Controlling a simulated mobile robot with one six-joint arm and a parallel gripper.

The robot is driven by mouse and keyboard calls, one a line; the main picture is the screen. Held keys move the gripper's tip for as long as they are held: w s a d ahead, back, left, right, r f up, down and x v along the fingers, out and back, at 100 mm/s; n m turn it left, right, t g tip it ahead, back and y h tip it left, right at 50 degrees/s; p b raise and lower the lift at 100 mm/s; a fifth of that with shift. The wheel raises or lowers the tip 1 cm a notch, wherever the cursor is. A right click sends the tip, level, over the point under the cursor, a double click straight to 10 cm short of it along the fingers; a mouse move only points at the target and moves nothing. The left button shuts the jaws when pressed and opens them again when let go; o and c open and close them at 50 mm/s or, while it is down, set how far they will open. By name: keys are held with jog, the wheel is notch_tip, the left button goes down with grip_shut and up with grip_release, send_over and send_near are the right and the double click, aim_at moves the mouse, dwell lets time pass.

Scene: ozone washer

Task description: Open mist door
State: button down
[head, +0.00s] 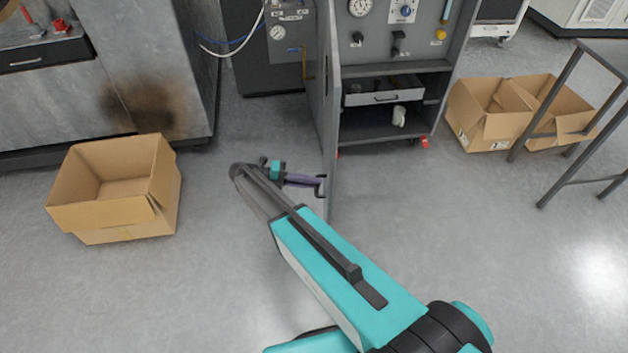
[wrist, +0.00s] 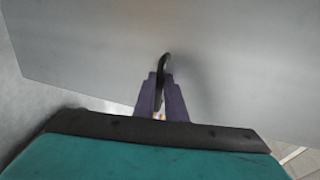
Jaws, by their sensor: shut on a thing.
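The grey mist door (head: 328,120) stands swung open in the head view, seen nearly edge-on at the left side of the cabinet. Its flat panel (wrist: 90,45) fills most of the wrist view. A dark curved handle (head: 321,186) sticks out from the door's lower left face. My gripper (head: 318,182) reaches it from the left with its purple fingers. In the wrist view my gripper (wrist: 160,95) is shut on the handle (wrist: 163,68), with one finger on each side of it.
The cabinet interior (head: 385,120) shows a shelf, a drawer and a white object. An open cardboard box (head: 110,220) stands on the floor at left; more boxes (head: 490,130) and a metal frame (head: 560,90) stand at right. Floor between is clear.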

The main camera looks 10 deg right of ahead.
jog(key=shift+s+a+f, duration=0.15)
jog(key=shift+s+a, duration=0.15)
jog(key=shift+s, duration=0.1)
jog(key=c, duration=1.8)
grip_release()
jog(key=shift+c, duration=0.2)
jog(key=shift+w, duration=0.1)
jog(key=shift+w+a+r, duration=0.15)
jog(key=shift+r, duration=0.1)
jog(key=p+v, duration=0.6)
jog(key=p, duration=0.6)
jog(key=shift+a+r, duration=0.1)
jog(key=shift+a, duration=0.25)
jog(key=shift+a, duration=0.2)
